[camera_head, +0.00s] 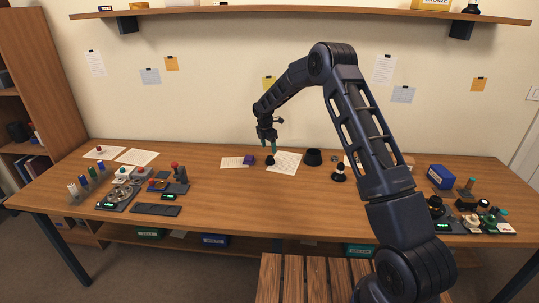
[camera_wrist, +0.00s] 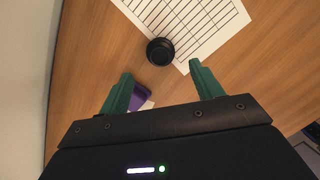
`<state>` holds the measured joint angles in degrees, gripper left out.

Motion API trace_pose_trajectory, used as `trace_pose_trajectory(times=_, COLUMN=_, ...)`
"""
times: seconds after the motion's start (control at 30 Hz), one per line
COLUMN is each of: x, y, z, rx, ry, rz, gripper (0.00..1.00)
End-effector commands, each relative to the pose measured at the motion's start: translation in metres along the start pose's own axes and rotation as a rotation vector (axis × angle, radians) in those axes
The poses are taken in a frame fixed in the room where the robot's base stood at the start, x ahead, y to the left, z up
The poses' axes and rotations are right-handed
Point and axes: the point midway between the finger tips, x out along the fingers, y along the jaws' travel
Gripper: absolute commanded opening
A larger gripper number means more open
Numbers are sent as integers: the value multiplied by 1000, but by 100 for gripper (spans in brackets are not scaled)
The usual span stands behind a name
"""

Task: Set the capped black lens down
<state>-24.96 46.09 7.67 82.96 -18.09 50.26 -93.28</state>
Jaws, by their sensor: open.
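The black lens (camera_wrist: 160,51) stands on the wooden table at the edge of a ruled paper sheet in the wrist view. In the head view a small black object that looks like this lens (camera_head: 270,160) sits below my gripper (camera_head: 269,145). In the wrist view my gripper (camera_wrist: 160,88) is open, with its two green fingers spread apart. The lens lies beyond the fingertips, apart from both. I cannot make out the cap clearly.
A purple object (camera_wrist: 138,97) lies beside the left finger; it also shows in the head view (camera_head: 250,159). A larger black cylinder (camera_head: 313,157) and a black and white piece (camera_head: 339,173) stand to the right. The table's front middle is clear.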

Motion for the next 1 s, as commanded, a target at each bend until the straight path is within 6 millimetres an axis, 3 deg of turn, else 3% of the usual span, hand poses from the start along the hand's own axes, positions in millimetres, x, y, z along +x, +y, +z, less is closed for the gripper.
trace_pose_trajectory(times=0.23, x=-36, y=0, z=0, rx=0, ry=0, rz=0, gripper=65)
trace_pose_trajectory(times=0.67, x=-54, y=-5, z=4, rx=22, ry=-2, rz=4, gripper=65)
trace_pose_trajectory(times=0.87, x=-104, y=-41, z=30, rx=177, ry=-9, rz=23, gripper=65)
trace_pose_trajectory(times=1.0, x=-146, y=-80, z=50, rx=331, ry=-13, rz=40, gripper=65)
